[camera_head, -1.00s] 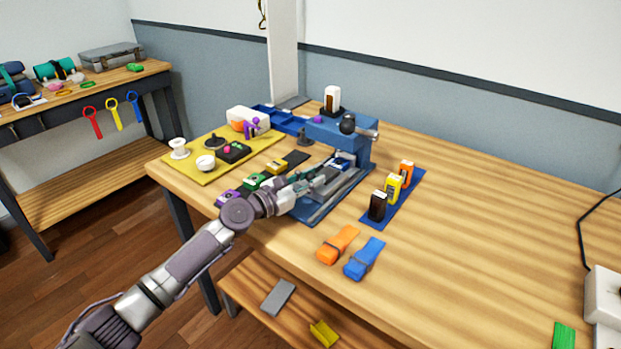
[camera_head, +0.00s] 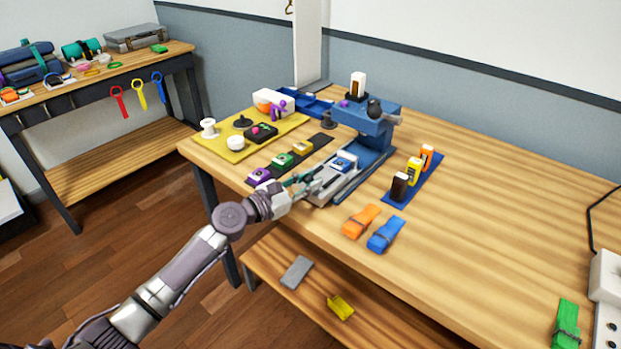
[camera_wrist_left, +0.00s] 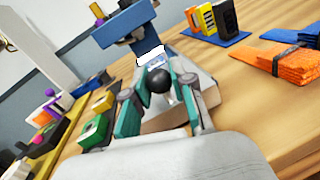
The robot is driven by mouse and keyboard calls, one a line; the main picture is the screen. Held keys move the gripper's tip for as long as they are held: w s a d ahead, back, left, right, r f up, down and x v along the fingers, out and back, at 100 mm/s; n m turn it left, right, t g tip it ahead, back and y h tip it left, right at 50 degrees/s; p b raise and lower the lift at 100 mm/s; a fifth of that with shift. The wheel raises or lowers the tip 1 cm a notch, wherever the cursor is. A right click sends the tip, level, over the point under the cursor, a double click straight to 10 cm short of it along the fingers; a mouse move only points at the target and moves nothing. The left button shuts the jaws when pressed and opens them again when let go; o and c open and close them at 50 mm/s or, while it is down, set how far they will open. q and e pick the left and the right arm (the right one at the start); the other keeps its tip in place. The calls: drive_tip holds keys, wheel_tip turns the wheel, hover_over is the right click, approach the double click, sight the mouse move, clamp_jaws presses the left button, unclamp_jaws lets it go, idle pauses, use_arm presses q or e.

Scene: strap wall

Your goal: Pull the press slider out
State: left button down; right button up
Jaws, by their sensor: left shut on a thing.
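The blue press (camera_head: 372,121) stands on the wooden table, with a black ball on its side lever. Its grey slider (camera_head: 324,188) extends from under the press head toward the table's front edge. A blue and white piece (camera_head: 343,162) sits on the slider, in front of the press head; it also shows in the left wrist view (camera_wrist_left: 151,56). My left gripper (camera_head: 308,184) is at the slider's front end. In the left wrist view, its teal fingers (camera_wrist_left: 159,92) are closed around the slider's black ball knob (camera_wrist_left: 158,80). My right gripper is out of view.
A dark strip with purple, green and yellow pieces (camera_head: 282,160) lies left of the slider. A blue strip with upright cartridges (camera_head: 413,173) is to the right. Orange (camera_head: 361,221) and blue (camera_head: 386,234) strap bundles lie near the front edge. Free table lies farther right.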

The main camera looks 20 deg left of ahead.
use_arm(q)
drive_tip(key=shift+f, duration=0.2)
drive_tip(key=c, duration=1.2)
unclamp_jaws()
drive_tip(key=shift+s, duration=0.1)
drive_tip(key=shift+o, duration=1.2)
drive_tip(key=shift+s+r, duration=0.1)
drive_tip(key=shift+a, duration=0.1)
drive_tip(key=v, duration=1.2)
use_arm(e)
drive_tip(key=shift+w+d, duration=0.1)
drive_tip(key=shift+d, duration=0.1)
